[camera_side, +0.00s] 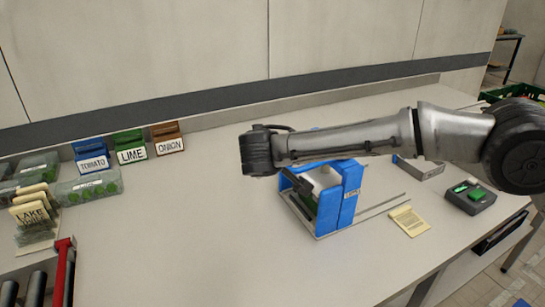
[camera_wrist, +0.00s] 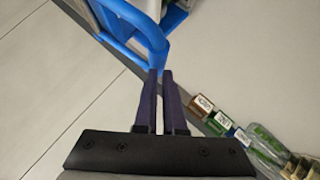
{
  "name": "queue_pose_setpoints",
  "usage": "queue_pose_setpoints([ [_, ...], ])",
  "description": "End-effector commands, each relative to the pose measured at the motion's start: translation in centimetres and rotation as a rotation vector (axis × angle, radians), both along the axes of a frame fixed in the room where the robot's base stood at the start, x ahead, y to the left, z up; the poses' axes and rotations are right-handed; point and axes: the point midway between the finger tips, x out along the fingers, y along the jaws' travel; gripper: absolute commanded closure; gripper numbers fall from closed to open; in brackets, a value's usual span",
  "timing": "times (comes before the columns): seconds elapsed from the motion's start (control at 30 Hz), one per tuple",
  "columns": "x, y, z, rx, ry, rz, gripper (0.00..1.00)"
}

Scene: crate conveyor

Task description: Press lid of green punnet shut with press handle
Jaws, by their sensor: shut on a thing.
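The blue press (camera_side: 350,195) stands on the bench in the middle of the side view, with its frame on a grey metal base. Inside it a dark green punnet (camera_side: 309,203) shows in part, with a white block above it. I cannot tell how its lid sits. In the wrist view the blue press handle (camera_wrist: 152,38) is a thick loop that reaches my gripper (camera_wrist: 160,72). The dark fingertips are close together and shut on the end of this handle. In the side view my arm crosses in front of the press top and hides the fingers.
Blue TOMATO (camera_side: 92,162), green LIME (camera_side: 130,154) and brown ONION (camera_side: 168,146) label holders stand at the back left, beside clear punnets (camera_side: 90,187). A yellow note (camera_side: 408,220) and a grey button box (camera_side: 469,197) lie right of the press.

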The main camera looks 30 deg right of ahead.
Motion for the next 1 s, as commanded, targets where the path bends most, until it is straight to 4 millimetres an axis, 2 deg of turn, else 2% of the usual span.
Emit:
queue_pose_setpoints([
  [0.03,-0.1,0.2,-0.5,-0.007,0.017,-0.004,1.0],
  [0.07,-0.1,0.5,0.0,-0.004,0.014,-0.003,1.0],
  [0.2,-0.1,2.1,2.9,0.003,-0.002,0.004,1.0],
  [0.4,-3.4,3.9,5.9,0.006,-0.006,0.01,1.0],
  [0.6,-5.9,5.1,8.1,0.006,-0.008,0.01,1.0],
  [0.8,-7.0,5.7,9.1,0.006,-0.008,0.008,1.0],
  [1.0,-7.2,5.8,9.3,0.007,-0.009,0.008,1.0],
])
